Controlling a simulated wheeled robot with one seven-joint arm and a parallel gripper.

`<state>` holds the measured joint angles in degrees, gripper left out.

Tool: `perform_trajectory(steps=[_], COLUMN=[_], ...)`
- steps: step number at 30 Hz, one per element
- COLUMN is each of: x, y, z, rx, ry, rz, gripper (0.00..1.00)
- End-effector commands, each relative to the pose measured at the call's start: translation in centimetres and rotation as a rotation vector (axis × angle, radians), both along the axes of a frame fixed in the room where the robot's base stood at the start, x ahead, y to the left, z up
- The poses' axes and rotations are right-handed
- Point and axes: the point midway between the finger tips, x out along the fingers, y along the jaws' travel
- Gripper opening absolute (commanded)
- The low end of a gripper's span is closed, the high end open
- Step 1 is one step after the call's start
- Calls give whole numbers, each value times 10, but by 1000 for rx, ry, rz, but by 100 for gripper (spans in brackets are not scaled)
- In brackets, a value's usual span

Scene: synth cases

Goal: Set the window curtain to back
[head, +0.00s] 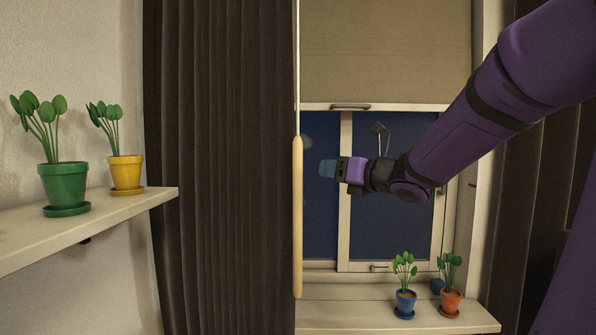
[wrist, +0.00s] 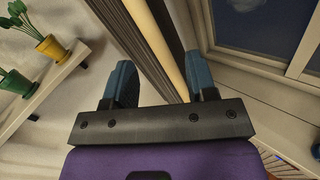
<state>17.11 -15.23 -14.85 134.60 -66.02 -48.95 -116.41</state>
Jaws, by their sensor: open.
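The dark brown window curtain (head: 215,170) hangs in pleats over the left part of the window. A pale wooden wand (head: 298,215) hangs at its right edge. My gripper (head: 328,168) is just right of the wand in the head view, in front of the glass. In the wrist view my gripper (wrist: 158,62) is open, with its two blue fingers apart. The wand (wrist: 158,50) and a dark strip of the curtain show in the gap between the fingers. I cannot tell whether the wand is within finger depth; no contact is visible.
A beige blind (head: 385,50) covers the window's top. A blue pot (head: 405,303) and an orange pot (head: 451,302) stand on the sill (head: 350,318). A left shelf (head: 90,222) holds a green pot (head: 64,184) and a yellow pot (head: 126,173). More dark curtain (head: 520,180) hangs at right.

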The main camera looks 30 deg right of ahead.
Motion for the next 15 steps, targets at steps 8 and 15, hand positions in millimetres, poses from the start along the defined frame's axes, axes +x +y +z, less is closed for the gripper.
perform_trajectory(steps=[8, 15], x=[0, 26], y=[3, 13], z=[-5, -6], rx=[-227, -230], ry=[-80, -80], rz=[135, 140], gripper=[52, 52])
